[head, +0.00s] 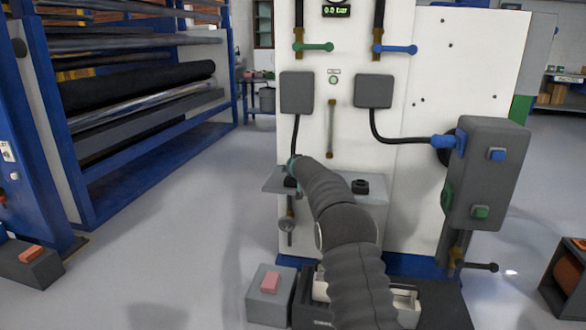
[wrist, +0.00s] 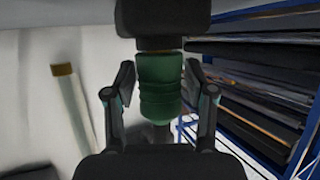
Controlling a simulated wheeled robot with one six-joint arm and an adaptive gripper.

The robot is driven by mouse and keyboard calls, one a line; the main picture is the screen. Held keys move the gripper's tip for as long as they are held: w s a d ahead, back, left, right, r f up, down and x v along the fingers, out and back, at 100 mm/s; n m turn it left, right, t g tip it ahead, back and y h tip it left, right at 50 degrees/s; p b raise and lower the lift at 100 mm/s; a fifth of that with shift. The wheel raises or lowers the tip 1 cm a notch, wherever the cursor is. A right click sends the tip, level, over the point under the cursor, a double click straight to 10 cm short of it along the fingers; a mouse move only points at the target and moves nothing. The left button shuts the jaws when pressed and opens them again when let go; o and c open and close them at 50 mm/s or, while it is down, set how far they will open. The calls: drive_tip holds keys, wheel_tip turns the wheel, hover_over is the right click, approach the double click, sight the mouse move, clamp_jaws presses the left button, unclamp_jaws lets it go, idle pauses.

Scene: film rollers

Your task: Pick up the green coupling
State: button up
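The green coupling (wrist: 160,85) is a ribbed green cylinder in the middle of the wrist view, upright under a dark block with a narrow brass-coloured ring between them. My gripper (wrist: 159,75) has one finger on each side of it. The fingers look spread, with a small gap to the coupling on both sides. In the head view my arm reaches to the white panel, and my gripper (head: 292,168) is small and mostly hidden near the grey shelf. I cannot make out the coupling there.
The white panel (head: 430,85) carries a green lever (head: 315,47), a blue lever (head: 398,49), grey boxes and black hoses. A grey control box (head: 487,172) juts out at right. A grey shelf (head: 276,180) is beside the gripper. Blue roller racks (head: 85,190) stand left, with open floor between.

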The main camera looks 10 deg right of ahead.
drive_tip(key=shift+r, duration=0.1)
clamp_jaws()
wheel_tip(320, 180, up, 10)
drive_tip(key=shift+f+p, duration=0.1)
drive_tip(key=shift+p, duration=0.55)
